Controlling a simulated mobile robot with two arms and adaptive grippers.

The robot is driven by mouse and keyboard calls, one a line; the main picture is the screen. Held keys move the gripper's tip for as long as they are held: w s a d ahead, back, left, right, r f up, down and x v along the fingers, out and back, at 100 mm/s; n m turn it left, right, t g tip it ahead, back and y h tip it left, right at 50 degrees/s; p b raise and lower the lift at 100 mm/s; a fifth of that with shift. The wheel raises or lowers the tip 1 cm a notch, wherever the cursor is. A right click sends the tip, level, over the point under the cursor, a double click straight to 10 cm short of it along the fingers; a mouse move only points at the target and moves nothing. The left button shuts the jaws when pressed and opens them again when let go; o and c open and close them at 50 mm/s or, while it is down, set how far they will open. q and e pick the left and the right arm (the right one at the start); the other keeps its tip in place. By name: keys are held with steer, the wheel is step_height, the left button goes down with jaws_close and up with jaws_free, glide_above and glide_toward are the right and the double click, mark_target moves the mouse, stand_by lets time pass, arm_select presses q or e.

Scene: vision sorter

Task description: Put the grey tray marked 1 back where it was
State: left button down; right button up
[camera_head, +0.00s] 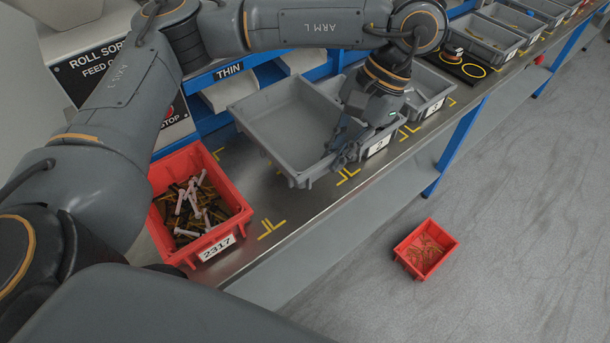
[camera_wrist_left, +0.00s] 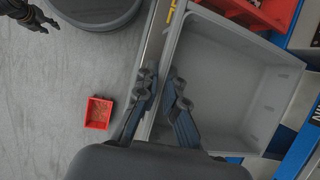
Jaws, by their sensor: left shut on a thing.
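The grey tray (camera_head: 292,115) in the head view is empty and sits over the steel bench, left of the tray labelled 2. Its own number label does not show. My left gripper (camera_head: 342,150) comes down from above and is shut on its front wall, near the right end. In the left wrist view my left gripper (camera_wrist_left: 162,92) has one finger on each side of the rim of the grey tray (camera_wrist_left: 232,75). Yellow corner marks (camera_head: 270,228) lie bare on the bench, left of and below the tray.
A red bin labelled 2317 (camera_head: 168,238) with mixed pieces stands left of the tray. The tray labelled 2 (camera_head: 377,147) is close on the right, partly behind my arm. A small red bin (camera_head: 447,243) lies on the floor. Blue racking (camera_head: 225,78) borders the back.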

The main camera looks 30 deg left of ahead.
arm_select(q)
steer(key=a+f, duration=0.1)
steer(key=s+a+f, duration=0.1)
steer(key=f, duration=0.1)
steer(key=a+f+b, duration=0.1)
steer(key=a+f, duration=0.1)
steer(key=shift+s+f, duration=0.15)
steer(key=shift+s, duration=0.05)
steer(key=f, duration=0.3)
steer(key=shift+s+a+f+b, duration=0.15)
steer(key=shift+a+b, duration=0.1)
steer(key=shift+b, duration=0.1)
steer(key=shift+f, duration=0.15)
arm_select(e)
steer(key=w+r, duration=0.3)
steer(key=r, duration=0.2)
steer(key=shift+a+r, duration=0.2)
steer(key=shift+r, duration=0.05)
steer(key=shift+w+r, duration=0.1)
arm_select(q)
steer(key=shift+f, duration=0.1)
steer(key=c, duration=1.5)
jaws_free()
steer(key=shift+o, duration=0.2)
arm_select(e)
steer(key=shift+w+r, duration=0.1)
steer(key=shift+r, duration=0.15)
arm_select(q)
steer(key=shift+r, duration=0.2)
